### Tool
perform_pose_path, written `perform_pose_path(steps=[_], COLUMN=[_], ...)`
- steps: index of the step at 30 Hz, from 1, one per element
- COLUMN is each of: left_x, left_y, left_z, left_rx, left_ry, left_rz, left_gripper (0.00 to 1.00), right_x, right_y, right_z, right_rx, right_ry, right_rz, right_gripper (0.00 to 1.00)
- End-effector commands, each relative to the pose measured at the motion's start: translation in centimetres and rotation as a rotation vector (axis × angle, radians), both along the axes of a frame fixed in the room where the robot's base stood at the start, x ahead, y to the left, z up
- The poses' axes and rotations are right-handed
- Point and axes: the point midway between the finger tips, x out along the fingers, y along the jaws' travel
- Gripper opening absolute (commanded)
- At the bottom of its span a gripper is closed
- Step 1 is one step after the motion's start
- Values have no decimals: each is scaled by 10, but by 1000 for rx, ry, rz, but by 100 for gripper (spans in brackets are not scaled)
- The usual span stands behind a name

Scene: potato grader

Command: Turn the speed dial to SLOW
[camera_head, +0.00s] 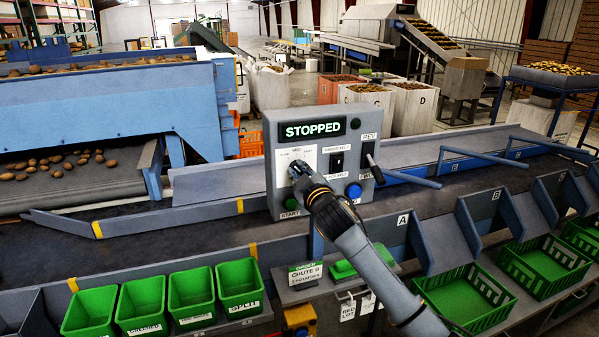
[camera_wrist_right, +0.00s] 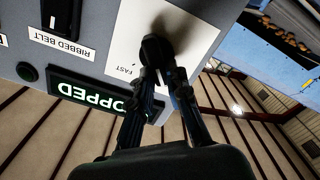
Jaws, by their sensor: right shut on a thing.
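The grey control box (camera_head: 268,150) stands behind the conveyor edge with a lit STOPPED display (camera_head: 312,129). The speed dial's white plate (camera_head: 309,156) carries small labels; FAST reads in the right wrist view. The black speed dial (camera_head: 296,168) is mostly covered by my right gripper (camera_head: 301,174) in the head view. In the right wrist view the dial (camera_wrist_right: 156,47) sits between the fingertips of my right gripper (camera_wrist_right: 164,72), which is shut on it. The dial's pointer direction is not clear. My left gripper is not in view.
Right of the dial are a black rocker switch (camera_head: 337,159), a lever (camera_head: 374,168) and a blue button (camera_head: 353,190). A green START button (camera_head: 291,203) is below. Green bins (camera_head: 141,304) and green crates (camera_head: 465,299) line the front.

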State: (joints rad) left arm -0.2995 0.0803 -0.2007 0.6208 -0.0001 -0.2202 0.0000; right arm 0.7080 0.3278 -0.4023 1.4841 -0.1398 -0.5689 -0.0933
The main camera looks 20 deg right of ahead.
Motion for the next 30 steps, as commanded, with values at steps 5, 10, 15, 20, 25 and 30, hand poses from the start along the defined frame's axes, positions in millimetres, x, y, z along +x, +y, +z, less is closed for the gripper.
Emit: perform_pose_path(steps=[5,10,15,20,25,30], left_x=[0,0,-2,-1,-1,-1], left_y=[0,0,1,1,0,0], left_z=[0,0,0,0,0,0], left_rx=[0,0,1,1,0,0], left_ry=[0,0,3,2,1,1], left_rz=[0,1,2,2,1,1], left_gripper=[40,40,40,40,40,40], right_x=[0,0,-2,-17,-46,-79], right_y=[0,0,0,-1,-2,-2], right_z=[-1,0,0,-1,-1,-1], right_rx=[-3,-1,-1,-1,-2,-2], right_ry=[1,1,0,0,0,1], right_rz=[0,-1,0,0,1,1], right_gripper=[39,39,39,39,39,39])
